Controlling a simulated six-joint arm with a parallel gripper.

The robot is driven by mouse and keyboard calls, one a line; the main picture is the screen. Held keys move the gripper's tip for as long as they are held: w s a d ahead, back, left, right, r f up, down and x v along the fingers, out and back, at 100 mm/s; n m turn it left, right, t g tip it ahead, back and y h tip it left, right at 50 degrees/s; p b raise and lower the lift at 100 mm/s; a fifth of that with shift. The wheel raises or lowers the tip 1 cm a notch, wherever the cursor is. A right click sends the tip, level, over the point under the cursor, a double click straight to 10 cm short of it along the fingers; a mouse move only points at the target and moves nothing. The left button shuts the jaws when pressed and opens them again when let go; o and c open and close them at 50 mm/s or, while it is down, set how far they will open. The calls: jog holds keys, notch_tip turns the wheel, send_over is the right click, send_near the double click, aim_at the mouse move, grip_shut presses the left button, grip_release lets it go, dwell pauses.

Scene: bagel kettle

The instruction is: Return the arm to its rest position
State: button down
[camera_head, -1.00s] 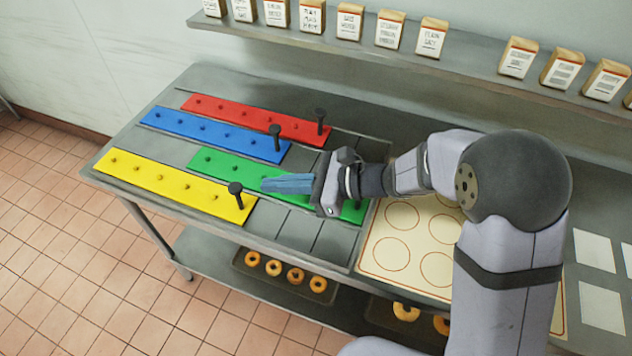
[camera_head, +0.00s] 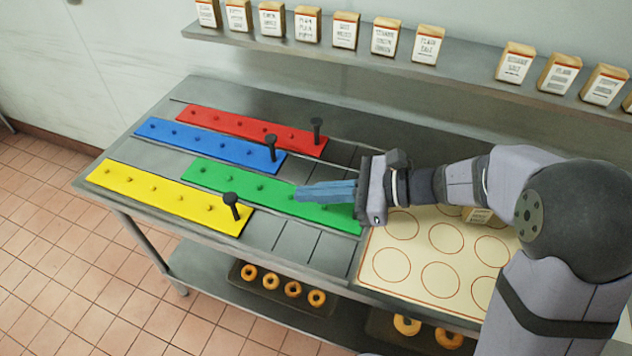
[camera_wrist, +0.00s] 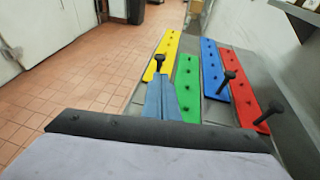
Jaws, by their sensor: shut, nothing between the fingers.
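My gripper (camera_head: 328,191) is shut and empty, its blue fingers pressed together. In the head view it is over the right part of the green board (camera_head: 270,192), pointing left. The fingers also show in the wrist view (camera_wrist: 162,100), overlapping the green board (camera_wrist: 188,92). I cannot tell the height of the fingers above the board. My arm reaches in from the right, over the cream mat (camera_head: 393,264) printed with circles.
Red (camera_head: 235,130), blue (camera_head: 205,142) and yellow (camera_head: 165,198) boards lie on the steel table. Upright black pegs stand at the red, blue and yellow boards' right ends. A shelf (camera_head: 400,60) with several labelled packets runs behind. Bagels (camera_head: 270,284) lie on trays below.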

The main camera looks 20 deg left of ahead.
jog(key=shift+d+f, duration=0.1)
